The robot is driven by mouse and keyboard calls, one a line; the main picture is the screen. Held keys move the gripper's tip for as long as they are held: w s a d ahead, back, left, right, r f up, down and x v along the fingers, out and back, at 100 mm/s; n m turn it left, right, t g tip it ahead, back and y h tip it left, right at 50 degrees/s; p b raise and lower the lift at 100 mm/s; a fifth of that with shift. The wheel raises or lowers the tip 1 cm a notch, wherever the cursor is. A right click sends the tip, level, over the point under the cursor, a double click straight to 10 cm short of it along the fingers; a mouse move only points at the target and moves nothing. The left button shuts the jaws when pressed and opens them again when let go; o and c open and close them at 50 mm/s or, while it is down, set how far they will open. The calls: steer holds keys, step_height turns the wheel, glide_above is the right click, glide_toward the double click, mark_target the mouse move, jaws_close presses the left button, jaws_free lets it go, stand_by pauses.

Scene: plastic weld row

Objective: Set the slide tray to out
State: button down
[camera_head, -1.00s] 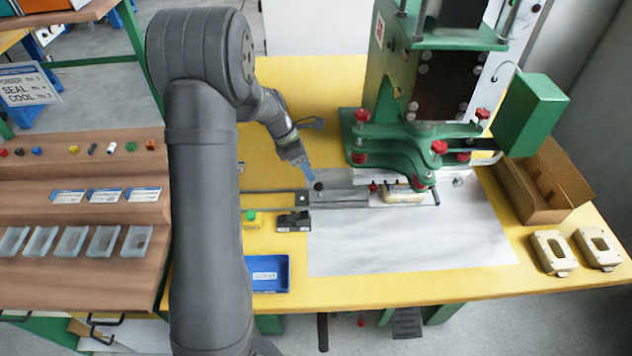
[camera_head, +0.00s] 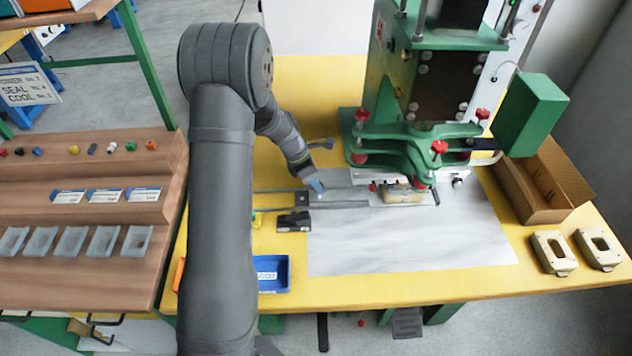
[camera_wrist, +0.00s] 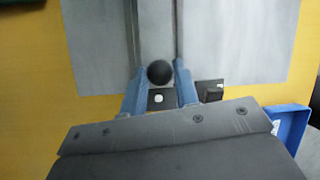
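The slide tray's black ball knob (camera_wrist: 159,72) sits between the two blue fingertips of my gripper (camera_wrist: 160,70) in the wrist view. The fingers flank it closely; I cannot tell whether they press on it. In the head view my gripper (camera_head: 317,187) covers the knob, over the left part of the slide rails (camera_head: 340,204). The tray holds a tan part (camera_head: 403,194) at the right end of the rails, under the front of the green press (camera_head: 415,150).
A black box (camera_head: 293,222) lies just in front of the rails' left end. A blue bin (camera_head: 272,286) stands nearer the front. An open cardboard box (camera_head: 540,190) and two cream housings (camera_head: 553,252) are at the right. The grey mat (camera_head: 410,245) before the rails is clear.

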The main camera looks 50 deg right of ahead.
steer(key=w+a, duration=2.1)
steer(key=shift+w+a, duration=0.35)
steer(key=c, duration=1.1)
jaws_free()
steer(key=v, duration=1.7)
steer(key=shift+w+r, duration=0.1)
steer(key=shift+r, duration=0.15)
steer(key=shift+f, duration=0.1)
